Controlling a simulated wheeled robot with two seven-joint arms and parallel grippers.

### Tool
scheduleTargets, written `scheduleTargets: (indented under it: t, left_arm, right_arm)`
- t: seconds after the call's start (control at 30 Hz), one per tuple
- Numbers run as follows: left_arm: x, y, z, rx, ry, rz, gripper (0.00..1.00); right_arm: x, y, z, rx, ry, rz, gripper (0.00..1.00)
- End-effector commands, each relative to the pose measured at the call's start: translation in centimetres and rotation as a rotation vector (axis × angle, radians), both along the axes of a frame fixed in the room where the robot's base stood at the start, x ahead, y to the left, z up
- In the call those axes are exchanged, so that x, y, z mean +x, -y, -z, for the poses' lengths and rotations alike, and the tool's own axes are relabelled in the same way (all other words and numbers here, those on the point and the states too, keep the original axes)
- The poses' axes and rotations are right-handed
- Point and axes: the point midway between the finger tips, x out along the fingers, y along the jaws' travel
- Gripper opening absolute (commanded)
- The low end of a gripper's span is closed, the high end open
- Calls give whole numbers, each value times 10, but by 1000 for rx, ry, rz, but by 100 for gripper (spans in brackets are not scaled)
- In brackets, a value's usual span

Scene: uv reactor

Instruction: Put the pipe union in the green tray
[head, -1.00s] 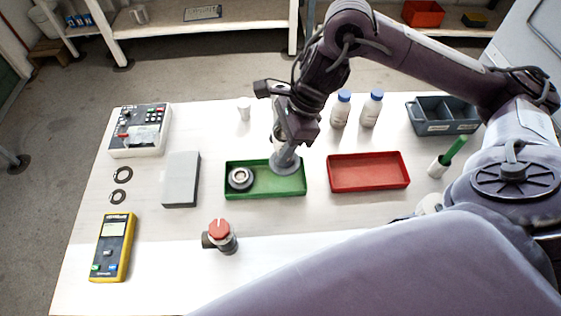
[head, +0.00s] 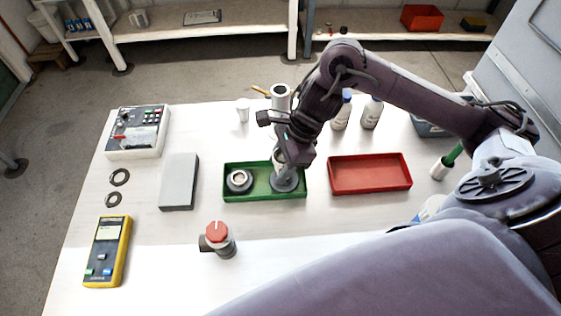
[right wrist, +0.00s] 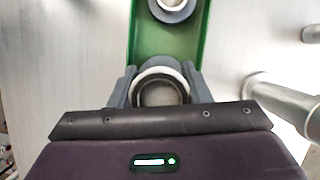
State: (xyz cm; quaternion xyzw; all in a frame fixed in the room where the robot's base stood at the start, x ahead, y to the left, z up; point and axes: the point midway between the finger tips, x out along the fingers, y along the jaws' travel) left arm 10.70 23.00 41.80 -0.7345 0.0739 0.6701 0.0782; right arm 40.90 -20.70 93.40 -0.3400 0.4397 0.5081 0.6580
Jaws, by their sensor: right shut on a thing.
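The pipe union (head: 285,182), a grey round fitting with a wide flange at its lower end, is upright between the fingers of my right gripper (head: 283,160). It is inside the right half of the green tray (head: 262,196); I cannot tell whether it touches the tray floor. In the right wrist view my right gripper (right wrist: 159,92) is shut around its pale ring-shaped top (right wrist: 161,76). A second grey round fitting (head: 239,181) with a pale ring lies in the tray's left half, apart from the held one. My left gripper is not in view.
A red tray (head: 370,187) lies empty to the right. A grey block (head: 180,181) is to the left and a red-knobbed part (head: 217,238) in front. Behind stand bottles (head: 372,112), a white cup (head: 243,110) and a grey pipe piece (head: 281,97) with a yellow lever.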

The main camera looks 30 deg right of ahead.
Motion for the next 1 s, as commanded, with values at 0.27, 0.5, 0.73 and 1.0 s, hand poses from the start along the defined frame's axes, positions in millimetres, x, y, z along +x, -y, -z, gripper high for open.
scheduleTargets:
  t: [0.27,0.5,0.73,1.0]
  left_arm:
    - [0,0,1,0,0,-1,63]
    - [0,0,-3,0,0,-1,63]
    - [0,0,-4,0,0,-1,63]
    - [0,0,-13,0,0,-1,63]
  right_arm:
    - [0,0,0,0,0,0,65]
    - [0,0,-2,0,0,0,65]
    - [-2,15,-35,-6,8,2,65]
    - [-8,35,-88,-3,4,1,65]
